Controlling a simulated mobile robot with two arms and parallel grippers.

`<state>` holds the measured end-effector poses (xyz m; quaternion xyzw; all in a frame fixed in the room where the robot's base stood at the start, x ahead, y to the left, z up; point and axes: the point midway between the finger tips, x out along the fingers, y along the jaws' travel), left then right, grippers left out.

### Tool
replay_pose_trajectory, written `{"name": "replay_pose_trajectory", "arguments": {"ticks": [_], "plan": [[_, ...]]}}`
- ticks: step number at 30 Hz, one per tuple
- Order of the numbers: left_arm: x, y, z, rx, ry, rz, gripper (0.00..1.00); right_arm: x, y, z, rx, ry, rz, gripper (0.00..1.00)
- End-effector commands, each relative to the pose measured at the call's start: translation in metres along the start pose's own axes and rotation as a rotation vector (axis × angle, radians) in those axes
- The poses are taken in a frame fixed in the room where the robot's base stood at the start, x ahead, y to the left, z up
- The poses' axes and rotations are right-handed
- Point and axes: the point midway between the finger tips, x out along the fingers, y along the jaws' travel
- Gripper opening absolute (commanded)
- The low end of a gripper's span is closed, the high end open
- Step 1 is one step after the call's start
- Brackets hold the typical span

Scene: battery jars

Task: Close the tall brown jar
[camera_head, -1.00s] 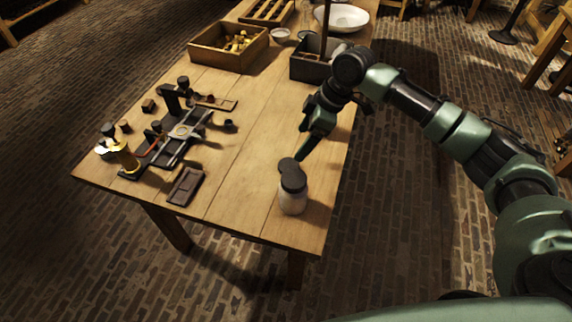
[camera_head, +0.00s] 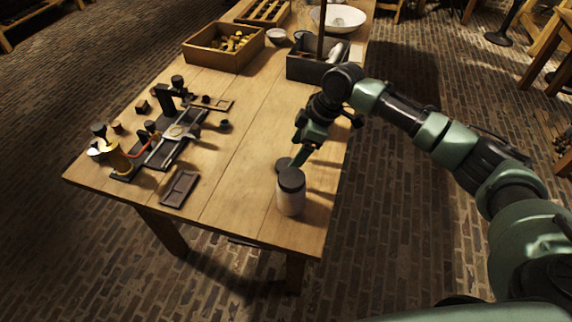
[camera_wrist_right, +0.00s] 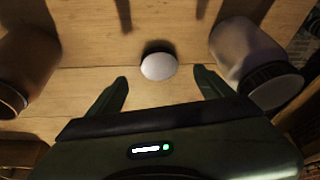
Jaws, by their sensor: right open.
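A brown jar (camera_wrist_right: 25,65) shows at the left of the right wrist view, partly cut off. Its rim end faces the lower left. I cannot make it out in the head view, where my right gripper may hide it. A small round lid (camera_head: 284,164) lies on the table behind a pale jar with a black lid (camera_head: 290,197). In the wrist view the lid's pale face (camera_wrist_right: 158,67) sits between the brown jar and the pale jar (camera_wrist_right: 238,45). My right gripper (camera_head: 300,157) is open and empty, its fingers either side of the lid (camera_wrist_right: 160,80). My left gripper is out of view.
The wooden table (camera_head: 245,125) is clear in its middle. A dark device (camera_head: 175,140) and a small tray (camera_head: 179,189) are at the left. A wooden box (camera_head: 222,55), a grey box (camera_head: 305,68) and a white bowl (camera_head: 340,18) stand farther back.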

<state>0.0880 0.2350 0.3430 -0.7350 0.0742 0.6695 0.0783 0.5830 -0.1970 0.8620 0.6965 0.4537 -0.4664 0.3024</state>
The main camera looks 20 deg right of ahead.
Motion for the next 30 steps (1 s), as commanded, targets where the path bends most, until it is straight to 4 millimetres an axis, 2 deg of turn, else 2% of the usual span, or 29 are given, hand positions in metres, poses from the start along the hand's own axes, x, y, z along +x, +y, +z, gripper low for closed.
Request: {"name": "replay_pose_trajectory", "arguments": {"ticks": [8,20,30], "plan": [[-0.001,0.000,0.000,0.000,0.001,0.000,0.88,0.002,0.001,0.000,0.000,0.001,0.001,0.81],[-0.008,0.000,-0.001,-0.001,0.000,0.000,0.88,0.050,0.001,0.000,0.001,0.000,0.000,0.81],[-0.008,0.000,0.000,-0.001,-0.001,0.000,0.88,0.052,0.001,0.001,0.001,0.000,0.002,0.81]]}}
